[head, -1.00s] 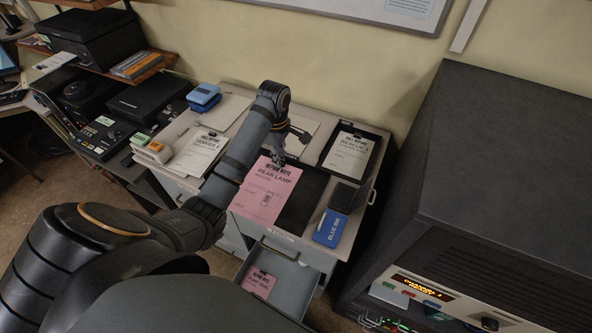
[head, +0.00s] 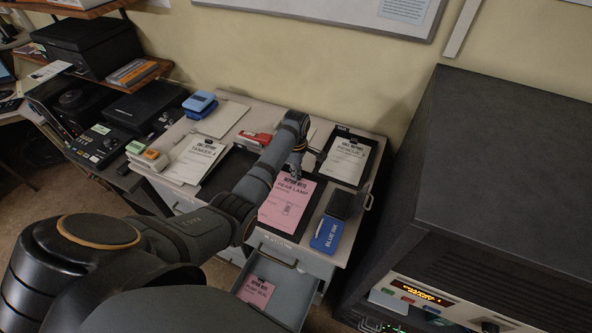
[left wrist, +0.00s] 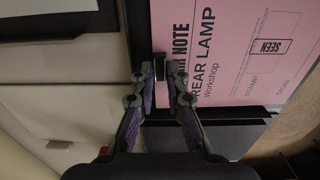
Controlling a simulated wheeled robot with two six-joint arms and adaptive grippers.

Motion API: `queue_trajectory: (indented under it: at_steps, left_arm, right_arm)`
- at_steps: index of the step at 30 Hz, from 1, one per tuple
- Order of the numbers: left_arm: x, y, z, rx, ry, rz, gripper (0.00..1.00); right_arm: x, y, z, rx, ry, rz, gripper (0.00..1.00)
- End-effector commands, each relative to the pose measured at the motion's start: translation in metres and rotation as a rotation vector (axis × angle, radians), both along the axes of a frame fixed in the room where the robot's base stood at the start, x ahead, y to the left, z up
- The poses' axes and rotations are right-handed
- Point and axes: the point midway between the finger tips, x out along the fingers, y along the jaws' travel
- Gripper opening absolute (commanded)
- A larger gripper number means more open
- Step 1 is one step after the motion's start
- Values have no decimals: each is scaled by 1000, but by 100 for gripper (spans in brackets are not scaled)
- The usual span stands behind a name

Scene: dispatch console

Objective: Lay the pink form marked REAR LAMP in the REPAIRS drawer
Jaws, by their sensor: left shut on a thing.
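The pink REAR LAMP form (head: 286,207) is over the cabinet top, in front of the wall. My left gripper (head: 296,170) is shut at its top edge. In the left wrist view the fingertips (left wrist: 160,70) meet at a small black piece at the edge of the form (left wrist: 225,45), which bears a SEEN mark. Whether the form touches the surface beneath is unclear. Below, an open grey drawer (head: 300,283) in the cabinet front holds another pink form (head: 257,290). The drawer's label is too small to read. My right gripper is out of view.
A blue ink pad (head: 326,234) and a dark block (head: 342,204) lie right of the form. A clipped RESCUE form (head: 346,160) lies behind, a TANKER 4 form (head: 194,158) to the left. A red item (head: 254,138) sits behind my arm. A large dark console (head: 500,180) stands at right.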

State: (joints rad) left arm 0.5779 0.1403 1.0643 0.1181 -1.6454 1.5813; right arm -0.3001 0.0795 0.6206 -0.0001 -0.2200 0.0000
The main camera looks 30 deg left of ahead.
Motion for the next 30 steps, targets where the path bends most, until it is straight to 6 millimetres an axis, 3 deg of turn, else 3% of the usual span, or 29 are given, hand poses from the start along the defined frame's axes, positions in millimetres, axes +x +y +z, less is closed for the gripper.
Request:
queue_trajectory:
  at_steps: [5, 6, 11, 20, 25, 28, 30]
  left_arm:
    - [0, 0, -3, 0, 1, 0, 0]
    - [0, 0, -4, 0, 1, 0, 16]
    - [0, 0, -3, 0, 1, 0, 36]
    - [0, 0, -3, 0, 0, 0, 36]
    - [0, 0, -12, 0, -2, 0, 36]
    - [2, 1, 18, 2, -7, -1, 36]
    - [0, 4, 32, 4, -8, 0, 36]
  right_arm:
    - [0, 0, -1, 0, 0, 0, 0]
    - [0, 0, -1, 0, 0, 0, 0]
    - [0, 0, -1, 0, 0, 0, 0]
    - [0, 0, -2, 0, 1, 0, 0]
    - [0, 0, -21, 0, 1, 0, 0]
    - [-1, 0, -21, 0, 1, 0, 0]
    - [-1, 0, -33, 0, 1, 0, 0]
